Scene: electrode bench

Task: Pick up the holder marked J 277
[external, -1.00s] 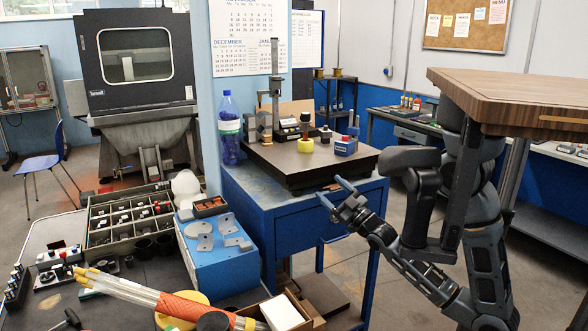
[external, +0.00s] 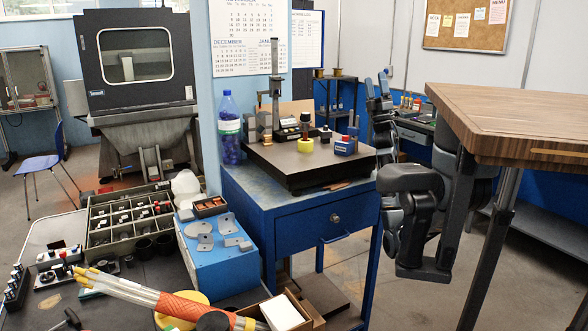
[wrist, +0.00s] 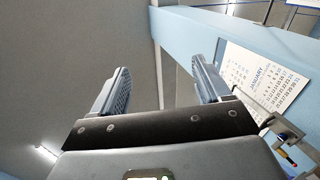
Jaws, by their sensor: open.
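No marking J 277 is readable in either view, so I cannot tell which piece is that holder. Small holder-like pieces stand in the grey compartment tray (external: 92,243) on the left bench and beside it, as a small group (external: 57,262). More small pieces stand on the dark plate, among them a blue block (external: 346,146) with a red top. My gripper (external: 377,82) is raised to the right of the plate, fingers pointing up. In the wrist view my gripper (wrist: 161,72) is open and empty, its two fingers apart, facing the ceiling and upper wall.
The dark plate (external: 297,176) lies on a blue cabinet (external: 300,228). A blue bottle (external: 229,135) stands at its left and a height gauge (external: 275,95) at its back. A wooden tabletop (external: 510,105) stands close to my arm on the right.

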